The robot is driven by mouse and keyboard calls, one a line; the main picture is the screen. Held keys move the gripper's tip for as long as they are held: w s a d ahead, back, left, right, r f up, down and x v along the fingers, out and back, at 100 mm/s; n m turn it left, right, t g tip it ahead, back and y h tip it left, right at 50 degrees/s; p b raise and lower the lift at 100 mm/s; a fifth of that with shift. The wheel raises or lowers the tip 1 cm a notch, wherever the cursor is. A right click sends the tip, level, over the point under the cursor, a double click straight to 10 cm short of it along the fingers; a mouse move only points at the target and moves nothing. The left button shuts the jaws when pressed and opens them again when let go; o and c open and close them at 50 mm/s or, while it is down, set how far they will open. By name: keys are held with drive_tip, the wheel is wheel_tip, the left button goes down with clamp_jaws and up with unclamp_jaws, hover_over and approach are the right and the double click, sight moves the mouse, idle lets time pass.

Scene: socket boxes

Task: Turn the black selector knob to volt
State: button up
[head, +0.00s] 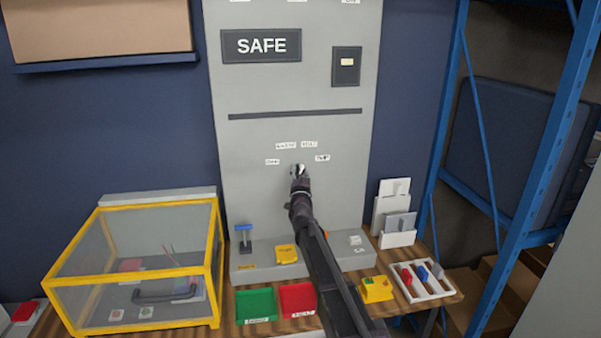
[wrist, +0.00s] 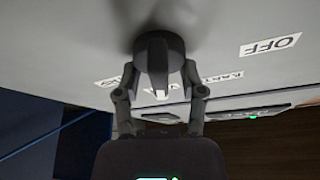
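The black selector knob (wrist: 160,55) sits on the grey panel, at the top middle of the wrist view. It has a raised ridge with a white mark at its lower end, pointing down toward a label partly hidden behind it. My gripper (wrist: 160,72) has one finger on each side of the knob, and both fingertips appear to touch its rim. In the head view my gripper (head: 299,172) is at the panel below an arc of small white labels and largely hides the knob. The upper-right label (head: 309,144) seems to read VOLT. An OFF label (wrist: 270,43) shows in the wrist view.
The grey panel (head: 245,140) carries a SAFE sign (head: 261,46). Below it are a blue-handled lever (head: 245,230), green bin (head: 256,305) and red bin (head: 298,300). A yellow-framed clear case (head: 215,270) stands left, and a white rack (head: 450,290) right.

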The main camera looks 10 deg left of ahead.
drive_tip(key=shift+n+y, duration=0.3)
drive_tip(key=shift+n, duration=0.5)
drive_tip(key=shift+a+n+y, duration=0.1)
drive_tip(key=shift+n+y, duration=1.3)
drive_tip(key=shift+n, duration=1.1)
drive_tip(key=shift+s+a+n+g+y, duration=0.1)
drive_tip(key=shift+n+g+y, duration=0.55)
drive_tip(key=shift+n, duration=1.05)
drive_tip(key=shift+n+g+y, duration=0.25)
drive_tip(key=shift+n+y, duration=0.7)
drive_tip(key=shift+n, duration=0.75)
drive_tip(key=b+v, duration=0.5)
drive_tip(key=v, duration=0.9)
drive_tip(key=s+d+f+m+g+h+p, duration=0.1)
drive_tip(key=s+d+f+m+g+h, duration=0.2)
drive_tip(key=d, duration=0.5)
drive_tip(key=s+d+f+m+g+h+p, duration=0.2)
drive_tip(key=s+d+f+m+g+h, duration=0.1)
drive_tip(key=d+f, duration=0.5)
drive_tip(key=shift+f+m+g+h, duration=0.9)
drive_tip(key=shift+f+g+h, duration=0.25)
drive_tip(key=shift+h, duration=0.75)
drive_tip(key=shift+r, duration=0.1)
